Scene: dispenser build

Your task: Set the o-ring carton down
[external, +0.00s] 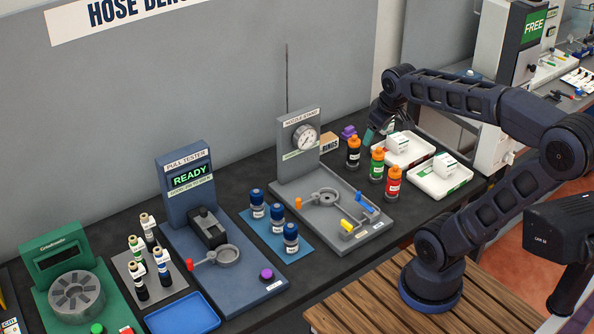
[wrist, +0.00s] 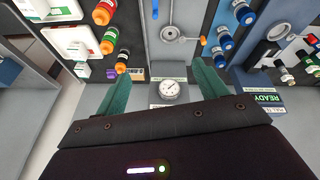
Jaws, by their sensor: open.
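The o-ring carton (external: 329,142) is a small tan box with dark lettering that reads "RINGS". It sits on the dark bench at the right of the gauge stand, behind the black bottle with the orange cap. In the wrist view the carton (wrist: 138,74) shows partly, close beside the left finger. My gripper (external: 370,135) is above the back of the bench, to the right of the carton and apart from it in the external view. Its teal fingers (wrist: 160,75) are spread in the wrist view, with nothing held between them.
The gauge stand (external: 298,130) with a thin tall rod is left of the carton. Orange-capped bottles (external: 377,164) stand in front. A purple item (external: 348,132) sits beside the carton. White trays (external: 440,187) with boxes are to the right. The back wall is close.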

